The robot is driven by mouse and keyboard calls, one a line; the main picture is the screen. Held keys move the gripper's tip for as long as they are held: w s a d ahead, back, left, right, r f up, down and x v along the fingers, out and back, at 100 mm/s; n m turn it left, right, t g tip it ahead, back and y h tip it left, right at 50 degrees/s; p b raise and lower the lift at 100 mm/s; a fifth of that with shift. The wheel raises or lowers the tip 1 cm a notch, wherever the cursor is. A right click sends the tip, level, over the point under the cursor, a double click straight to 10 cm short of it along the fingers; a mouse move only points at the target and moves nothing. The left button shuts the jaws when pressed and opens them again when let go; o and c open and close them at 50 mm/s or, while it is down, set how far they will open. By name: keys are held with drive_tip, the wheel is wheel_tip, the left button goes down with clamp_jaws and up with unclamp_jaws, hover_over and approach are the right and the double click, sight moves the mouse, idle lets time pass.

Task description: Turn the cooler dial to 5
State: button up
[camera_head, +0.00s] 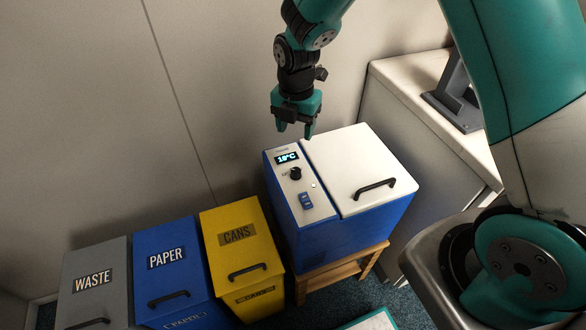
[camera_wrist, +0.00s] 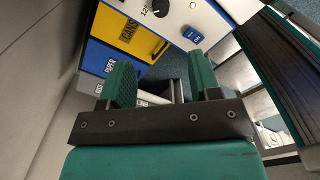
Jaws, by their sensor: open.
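The cooler (camera_head: 345,225) is a blue box with a white lid on a wooden stand, seen in the head view. Its dial (camera_head: 295,173) is a small black knob on the white panel at the left, below a display reading about 18°C. The dial also shows at the top of the wrist view (camera_wrist: 160,7), beside a printed 12. My gripper (camera_head: 295,132) is open and empty, above the back edge of the cooler, apart from the dial. In the wrist view its two green fingers (camera_wrist: 158,88) stand apart. The dial's pointer is too small to read.
A blue switch (camera_head: 306,200) sits below the dial, and a black handle (camera_head: 375,188) is on the cooler lid. Grey waste (camera_head: 85,305), blue paper (camera_head: 180,255) and yellow cans (camera_head: 225,215) bins stand to the left. A white counter (camera_head: 410,95) is behind right; the wall is close behind.

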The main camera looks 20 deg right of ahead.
sight(296, 170)
wheel_tip(296, 170, down, 15)
drive_tip(key=shift+p, duration=0.4)
